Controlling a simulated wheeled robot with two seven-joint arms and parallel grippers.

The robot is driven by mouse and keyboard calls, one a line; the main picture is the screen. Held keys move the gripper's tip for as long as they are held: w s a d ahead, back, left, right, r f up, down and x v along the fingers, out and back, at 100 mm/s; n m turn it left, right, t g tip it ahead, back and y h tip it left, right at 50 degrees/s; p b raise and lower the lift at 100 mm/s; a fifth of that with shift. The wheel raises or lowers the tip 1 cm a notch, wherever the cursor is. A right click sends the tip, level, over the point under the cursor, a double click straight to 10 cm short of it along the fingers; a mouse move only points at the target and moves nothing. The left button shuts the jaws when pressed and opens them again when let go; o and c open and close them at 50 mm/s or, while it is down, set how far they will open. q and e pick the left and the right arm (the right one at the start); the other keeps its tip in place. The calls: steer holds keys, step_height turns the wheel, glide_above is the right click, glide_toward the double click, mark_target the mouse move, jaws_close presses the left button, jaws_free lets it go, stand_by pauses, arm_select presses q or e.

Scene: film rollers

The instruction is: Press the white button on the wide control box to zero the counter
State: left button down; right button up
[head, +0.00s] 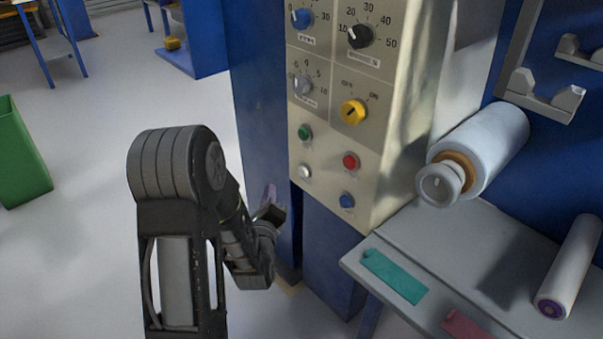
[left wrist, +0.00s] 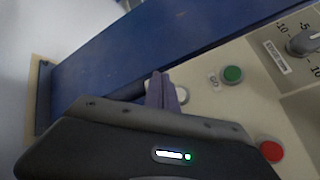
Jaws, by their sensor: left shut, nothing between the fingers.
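The wide control box (head: 325,180) is a beige panel on a blue column in the head view. Its white button (head: 305,171) is at the lower left, below the green button (head: 304,132). In the left wrist view the white button (left wrist: 182,95) is partly hidden behind the fingers of my left gripper (left wrist: 162,82). The green button also shows there (left wrist: 232,74). My left gripper (head: 270,196) is shut and empty, left of and a little below the white button in the head view. I cannot tell whether its tips touch the panel. My right gripper is not in view.
A red button (head: 350,161), a blue button (head: 347,201), a yellow switch (head: 354,112) and several dials are also on the panel. A grey table (head: 450,240) with film rolls stands to the right. A green bin (head: 20,155) is on the open floor at left.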

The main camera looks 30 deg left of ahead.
mark_target(303, 172)
arm_select(q)
steer(key=w+d, duration=0.2)
steer(key=w, duration=0.5)
steer(key=shift+d, duration=0.1)
stand_by(2.0)
steer(key=shift+w+d, duration=0.1)
steer(key=shift+w, duration=0.3)
steer(key=shift+w+d, duration=0.15)
steer(key=shift+w, duration=0.3)
stand_by(0.8)
steer(key=shift+s, duration=0.15)
steer(key=shift+s+a, duration=0.25)
steer(key=shift+s, duration=0.45)
steer(key=shift+s, duration=0.15)
